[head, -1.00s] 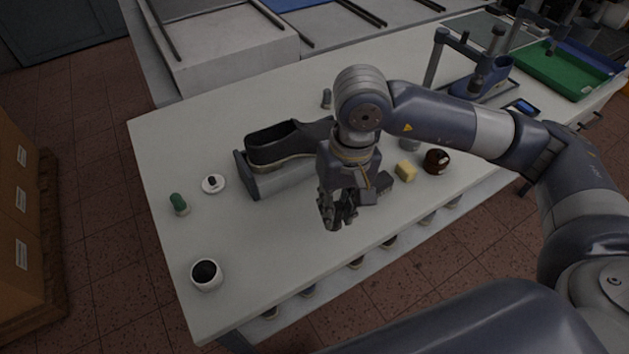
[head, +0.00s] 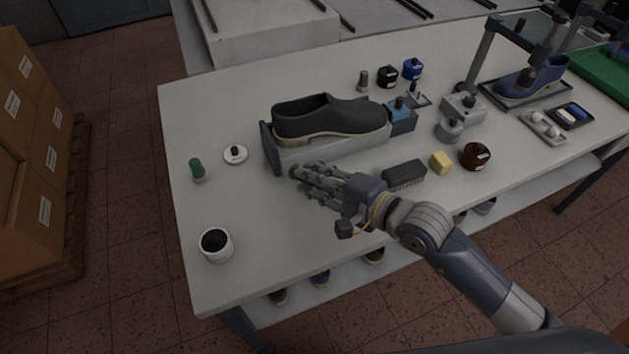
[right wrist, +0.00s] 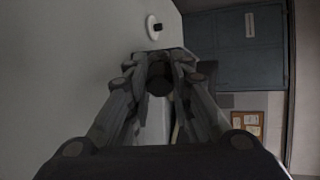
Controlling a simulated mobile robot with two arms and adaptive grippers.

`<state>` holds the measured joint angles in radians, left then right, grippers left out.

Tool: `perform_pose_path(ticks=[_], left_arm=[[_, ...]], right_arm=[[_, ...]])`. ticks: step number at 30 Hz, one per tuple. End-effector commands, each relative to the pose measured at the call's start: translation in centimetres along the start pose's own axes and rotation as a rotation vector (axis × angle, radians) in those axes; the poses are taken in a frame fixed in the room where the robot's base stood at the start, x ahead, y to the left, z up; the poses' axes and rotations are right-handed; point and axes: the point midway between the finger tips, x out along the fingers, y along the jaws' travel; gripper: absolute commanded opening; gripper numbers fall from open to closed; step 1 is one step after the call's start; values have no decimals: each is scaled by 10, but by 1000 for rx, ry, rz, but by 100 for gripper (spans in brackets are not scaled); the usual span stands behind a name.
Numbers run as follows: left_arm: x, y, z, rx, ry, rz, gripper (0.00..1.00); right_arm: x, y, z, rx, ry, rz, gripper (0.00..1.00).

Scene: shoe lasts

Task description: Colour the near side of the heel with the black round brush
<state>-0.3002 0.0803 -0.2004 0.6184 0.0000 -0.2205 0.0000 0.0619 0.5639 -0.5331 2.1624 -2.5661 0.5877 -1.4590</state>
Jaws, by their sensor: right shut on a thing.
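A dark grey shoe (head: 330,115) with a pale sole lies on a grey stand (head: 325,153). Its opening and heel are at the left, its toe by a blue block at the right. My right gripper (head: 297,174) points left, just in front of the stand's left end, below and near the heel in the picture. In the right wrist view its fingers (right wrist: 160,68) close around a dark round thing (right wrist: 159,80), apparently the black round brush. In the head view the fingers mostly hide it; I cannot tell whether it touches the heel. My left gripper is out of view.
A white dish with a black knob (head: 235,155), a green-topped bottle (head: 198,171) and a white cup (head: 216,246) stand at left. The front-left tabletop is mostly clear.

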Motion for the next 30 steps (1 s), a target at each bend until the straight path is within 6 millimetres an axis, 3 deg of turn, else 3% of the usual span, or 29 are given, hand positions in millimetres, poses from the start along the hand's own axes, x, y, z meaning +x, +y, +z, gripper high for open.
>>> perform_pose_path(ticks=[18,30], left_arm=[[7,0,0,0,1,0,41],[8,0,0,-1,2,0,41]], right_arm=[[42,-16,-25,1,6,-11,0],[49,-19,-29,2,4,-9,0]])
